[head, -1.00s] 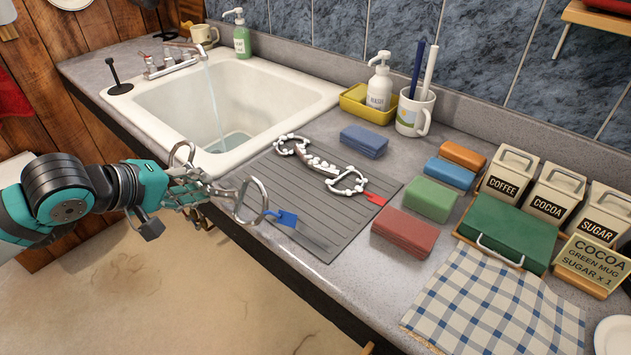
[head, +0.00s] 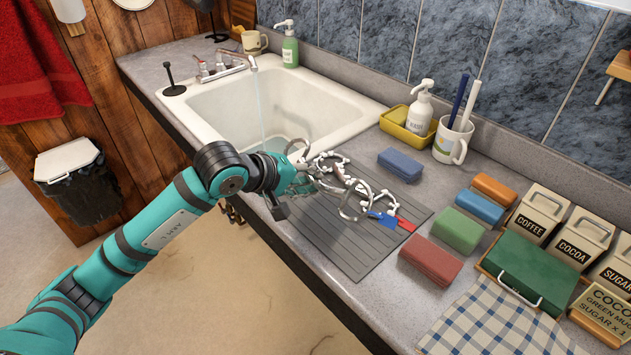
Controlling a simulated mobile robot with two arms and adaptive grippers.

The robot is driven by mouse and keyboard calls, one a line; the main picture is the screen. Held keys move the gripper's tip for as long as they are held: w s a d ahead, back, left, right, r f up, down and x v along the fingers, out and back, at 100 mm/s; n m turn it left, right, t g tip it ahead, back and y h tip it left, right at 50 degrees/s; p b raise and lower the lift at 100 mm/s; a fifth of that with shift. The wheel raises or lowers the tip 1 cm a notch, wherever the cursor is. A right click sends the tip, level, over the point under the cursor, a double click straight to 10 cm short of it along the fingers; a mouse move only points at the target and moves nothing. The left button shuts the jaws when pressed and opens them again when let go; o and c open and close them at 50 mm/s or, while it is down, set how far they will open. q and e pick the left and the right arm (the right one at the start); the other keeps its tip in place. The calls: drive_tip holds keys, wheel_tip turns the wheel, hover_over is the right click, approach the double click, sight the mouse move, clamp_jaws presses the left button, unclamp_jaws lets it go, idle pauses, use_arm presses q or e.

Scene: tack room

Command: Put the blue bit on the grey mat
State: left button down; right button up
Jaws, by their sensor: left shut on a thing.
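The blue bit (head: 357,200), a metal bit with large rings and a blue tag, is in my left gripper (head: 308,182). My left gripper is shut on it over the upper part of the grey mat (head: 340,245). In this view the blue bit overlaps a second bit with white-covered rings and a red tag (head: 405,224), which lies on the mat. The blue tag shows just left of the red tag. I cannot tell whether the blue bit touches the mat or the other bit. My right gripper is not in view.
The sink (head: 275,105) with running water is behind the mat. Blue (head: 400,164), red (head: 430,260) and green (head: 458,230) blocks stand right of it. A mug (head: 452,142) and a yellow tray (head: 394,124) are at the back. The mat's front part is clear.

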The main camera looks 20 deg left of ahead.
sight(315, 204)
use_arm(q)
drive_tip(key=shift+w+d+r, duration=0.1)
drive_tip(key=shift+w+d, duration=0.3)
drive_tip(key=shift+d, duration=0.2)
wheel_tip(315, 204, down, 4)
drive_tip(key=shift+r+p, duration=0.25)
drive_tip(key=shift+p, duration=0.65)
drive_tip(key=shift+f+b, duration=0.35)
drive_tip(key=c, duration=1.5)
unclamp_jaws()
drive_tip(key=shift+a, duration=0.1)
drive_tip(key=shift+r, duration=0.1)
